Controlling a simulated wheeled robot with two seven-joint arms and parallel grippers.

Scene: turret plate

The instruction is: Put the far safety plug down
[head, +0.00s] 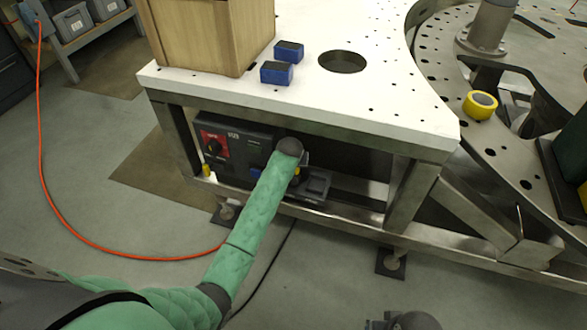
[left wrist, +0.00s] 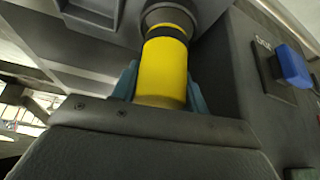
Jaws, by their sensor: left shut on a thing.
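A yellow cylindrical safety plug (left wrist: 162,72) with a black band fills the middle of the left wrist view. My left gripper (left wrist: 160,92) is shut on it, with teal fingers on either side. The plug's banded end meets a dark round collar (left wrist: 172,14); I cannot tell whether it is seated in it. In the head view only a sliver of the plug (head: 296,178) shows beside my wrist, and the gripper is mostly hidden. Another small yellow plug (head: 206,170) shows at the left end of the dark control box (head: 232,150). My right gripper is not in view.
The control box sits under a white perforated plate (head: 360,95), between metal frame legs. A grey tray (head: 318,186) is right of my wrist. A wooden box (head: 205,35), two blue blocks (head: 277,73) and a yellow tape roll (head: 481,105) are above. An orange cable (head: 75,232) crosses the floor.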

